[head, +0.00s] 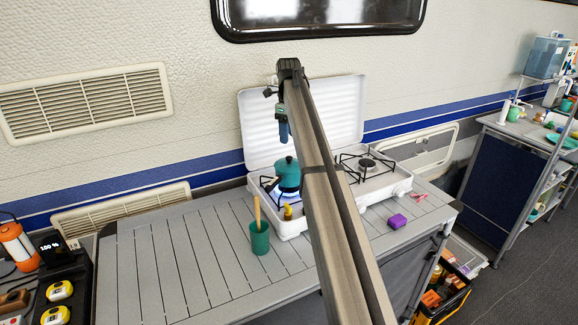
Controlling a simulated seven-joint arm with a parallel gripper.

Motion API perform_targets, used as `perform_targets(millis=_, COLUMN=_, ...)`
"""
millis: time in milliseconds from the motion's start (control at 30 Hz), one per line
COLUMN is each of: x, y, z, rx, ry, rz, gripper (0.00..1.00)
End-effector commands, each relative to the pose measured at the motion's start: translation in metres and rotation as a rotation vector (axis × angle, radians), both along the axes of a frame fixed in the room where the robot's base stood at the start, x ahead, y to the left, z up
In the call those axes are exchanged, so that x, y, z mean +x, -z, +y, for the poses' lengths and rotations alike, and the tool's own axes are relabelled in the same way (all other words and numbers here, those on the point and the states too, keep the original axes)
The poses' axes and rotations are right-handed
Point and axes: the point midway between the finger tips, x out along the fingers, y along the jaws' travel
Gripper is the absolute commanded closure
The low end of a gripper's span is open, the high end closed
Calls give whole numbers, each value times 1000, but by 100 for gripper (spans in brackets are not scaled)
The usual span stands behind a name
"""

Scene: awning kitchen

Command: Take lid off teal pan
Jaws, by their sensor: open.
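A teal pan (288,182) sits on the left burner of the white camp stove. Its teal lid (287,164), with a small dark knob on top, is on it. My gripper (284,140) hangs from the end of my arm, pointing down, above the lid and apart from it. It is open and looks empty, though its fingers are small in this view. My arm runs across the middle of the picture and hides part of the stove.
The stove's raised lid (345,105) stands behind the pan. A teal cup (259,239) with a wooden utensil stands in front. The slatted table's left side (185,265) is clear.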

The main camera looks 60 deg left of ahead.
Motion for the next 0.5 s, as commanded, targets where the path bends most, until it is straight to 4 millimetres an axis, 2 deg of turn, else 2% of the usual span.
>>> perform_targets(millis=133, x=0, y=25, z=-1, rx=0, ry=0, rz=0, gripper=46)
perform_targets(millis=500, x=0, y=49, z=-2, rx=0, ry=-1, rz=0, gripper=46)
